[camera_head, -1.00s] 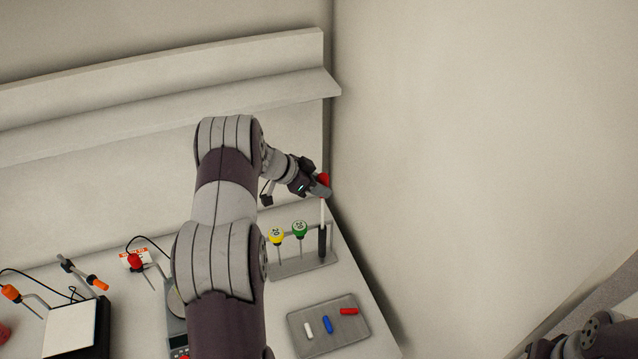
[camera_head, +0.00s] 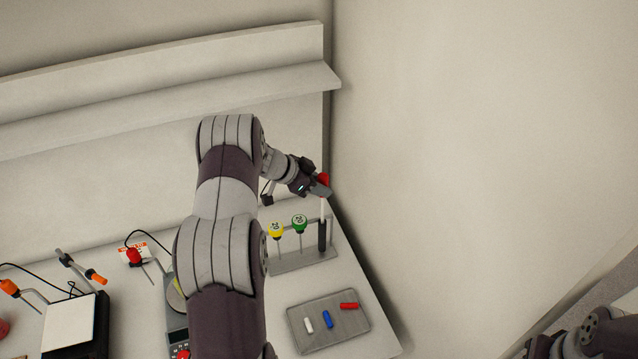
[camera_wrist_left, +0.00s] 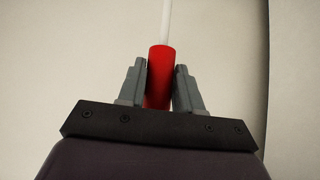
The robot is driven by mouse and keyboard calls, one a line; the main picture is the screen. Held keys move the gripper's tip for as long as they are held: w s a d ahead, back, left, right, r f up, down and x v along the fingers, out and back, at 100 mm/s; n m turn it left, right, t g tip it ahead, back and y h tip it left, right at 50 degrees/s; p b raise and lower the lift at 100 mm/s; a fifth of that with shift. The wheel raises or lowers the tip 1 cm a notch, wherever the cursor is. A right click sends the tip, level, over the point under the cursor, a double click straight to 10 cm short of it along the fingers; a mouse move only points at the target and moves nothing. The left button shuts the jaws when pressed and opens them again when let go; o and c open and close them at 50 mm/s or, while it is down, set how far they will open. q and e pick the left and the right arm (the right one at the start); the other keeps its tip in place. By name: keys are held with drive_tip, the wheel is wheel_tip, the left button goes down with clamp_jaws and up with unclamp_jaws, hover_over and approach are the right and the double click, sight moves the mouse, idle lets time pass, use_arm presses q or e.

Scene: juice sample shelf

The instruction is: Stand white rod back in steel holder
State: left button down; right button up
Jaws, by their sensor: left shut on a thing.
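The white rod (camera_head: 323,206) has a red handle (camera_head: 323,180) and hangs nearly upright. My left gripper (camera_head: 321,188) is shut on the red handle. The left wrist view shows the handle (camera_wrist_left: 158,78) between both fingers, with the white shaft (camera_wrist_left: 165,22) running away from it. The steel holder (camera_head: 290,262) stands on the bench below. A dark upright cylinder (camera_head: 322,236) stands at its right end. The rod's lower end meets the top of this cylinder in the picture; I cannot tell how deep it goes.
Yellow (camera_head: 276,230) and green (camera_head: 299,221) round-topped tools stand in the holder. A grey tray (camera_head: 345,332) with white, blue and red pieces lies in front. A scale (camera_head: 177,322) and orange-handled tools (camera_head: 97,279) are at left. A wall rises close on the right.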

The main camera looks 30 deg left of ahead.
sight(323, 210)
use_arm(q)
drive_tip(key=shift+f+b, duration=1.1)
drive_tip(key=shift+f, duration=1.4)
drive_tip(key=shift+r+p, duration=0.1)
drive_tip(key=shift+p, duration=0.25)
drive_tip(key=shift+f+b, duration=0.45)
drive_tip(key=shift+f, duration=0.5)
drive_tip(key=c, duration=0.7)
unclamp_jaws()
